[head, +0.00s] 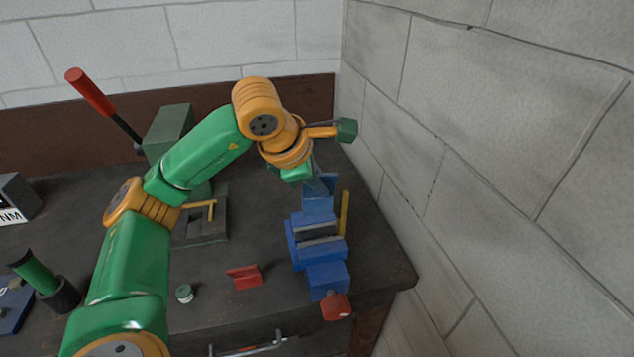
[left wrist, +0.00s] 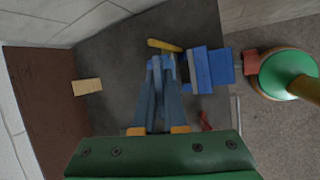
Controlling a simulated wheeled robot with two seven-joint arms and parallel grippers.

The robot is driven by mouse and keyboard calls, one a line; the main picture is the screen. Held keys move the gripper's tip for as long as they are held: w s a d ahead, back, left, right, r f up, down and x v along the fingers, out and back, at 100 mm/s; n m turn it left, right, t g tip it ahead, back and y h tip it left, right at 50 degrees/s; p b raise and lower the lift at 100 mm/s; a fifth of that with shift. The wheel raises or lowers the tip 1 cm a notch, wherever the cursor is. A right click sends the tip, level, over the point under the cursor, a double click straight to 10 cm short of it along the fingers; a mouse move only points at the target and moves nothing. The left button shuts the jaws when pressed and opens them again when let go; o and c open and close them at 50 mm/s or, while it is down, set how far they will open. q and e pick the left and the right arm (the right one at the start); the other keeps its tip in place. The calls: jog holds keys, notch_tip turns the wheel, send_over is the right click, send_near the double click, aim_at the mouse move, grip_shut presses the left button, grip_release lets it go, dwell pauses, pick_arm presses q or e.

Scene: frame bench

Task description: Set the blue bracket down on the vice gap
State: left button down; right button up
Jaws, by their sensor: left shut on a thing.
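My left gripper (head: 316,186) is shut on the blue bracket (head: 318,204), behind the vice in the head view. The left wrist view shows the long fingers (left wrist: 161,64) with blue of the bracket at their tips, partly hidden by them. The blue vice (head: 325,278) stands near the bench's right front corner, its two grey-faced jaws with a narrow gap between them. In the left wrist view the vice (left wrist: 222,68) lies just right of the fingertips. Whether bracket and vice touch cannot be told. My right gripper is out of view.
A yellow bar (head: 344,213) lies right of the vice. A red bracket (head: 244,276) and a small jar (head: 184,293) are to its left. A green press (head: 168,130) with a red lever stands back left. A stone wall (head: 480,130) rises close on the right.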

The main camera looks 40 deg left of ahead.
pick_arm(q)
jog(key=shift+w+a+f, duration=0.1)
jog(key=shift+w+a, duration=0.05)
jog(key=shift+f, duration=0.2)
jog(key=f+b, duration=0.6)
jog(key=shift+s+d+f+b, duration=0.2)
jog(key=shift+f+b, duration=0.05)
jog(key=shift+b, duration=0.05)
jog(key=shift+d+r, duration=0.1)
jog(key=shift+r, duration=0.05)
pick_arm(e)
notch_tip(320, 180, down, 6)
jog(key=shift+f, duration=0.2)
pick_arm(q)
jog(key=shift+s, duration=0.1)
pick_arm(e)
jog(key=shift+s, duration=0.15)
pick_arm(q)
jog(key=shift+f+b, duration=1.3)
jog(key=shift+f, duration=0.2)
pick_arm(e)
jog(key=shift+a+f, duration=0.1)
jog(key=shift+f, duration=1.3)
pick_arm(q)
jog(key=c, duration=0.9)
grip_release()
